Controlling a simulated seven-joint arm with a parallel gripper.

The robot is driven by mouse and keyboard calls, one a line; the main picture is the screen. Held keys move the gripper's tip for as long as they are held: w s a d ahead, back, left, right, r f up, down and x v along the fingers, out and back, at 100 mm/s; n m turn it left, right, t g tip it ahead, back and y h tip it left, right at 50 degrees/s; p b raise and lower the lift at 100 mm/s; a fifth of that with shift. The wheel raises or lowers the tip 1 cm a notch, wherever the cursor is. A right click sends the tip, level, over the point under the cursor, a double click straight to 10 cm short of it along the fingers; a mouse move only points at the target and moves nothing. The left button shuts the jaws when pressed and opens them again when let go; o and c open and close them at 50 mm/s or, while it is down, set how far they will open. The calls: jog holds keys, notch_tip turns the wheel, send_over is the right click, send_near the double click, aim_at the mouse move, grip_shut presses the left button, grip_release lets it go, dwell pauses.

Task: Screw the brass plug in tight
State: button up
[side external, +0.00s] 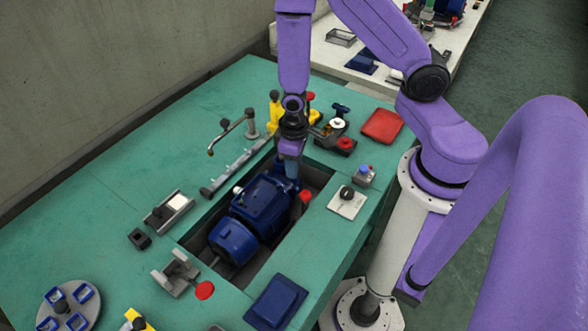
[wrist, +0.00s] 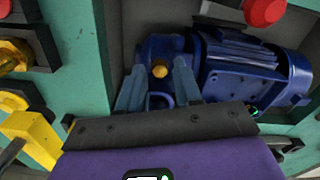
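The brass plug (wrist: 159,71) shows in the wrist view as a small gold head on the blue pump housing (wrist: 161,48). How deep it sits I cannot tell. The blue pump with its motor (side external: 262,205) lies in a recess in the green bench. My gripper (wrist: 158,66) is open, with one blue-grey finger on each side of the plug and gaps between. In the side view my gripper (side external: 289,152) points down over the far end of the pump and hides the plug.
A red knob (side external: 306,196) stands beside the pump. Yellow fittings (side external: 274,113) stand on the bench behind my gripper, and a bent pipe (side external: 232,132) is to their left. The recess edges lie close around the pump. A blue tray (side external: 277,302) lies at the front.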

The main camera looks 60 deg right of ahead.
grip_shut()
jog(key=m, duration=0.7)
grip_release()
jog(key=shift+r, duration=2.25)
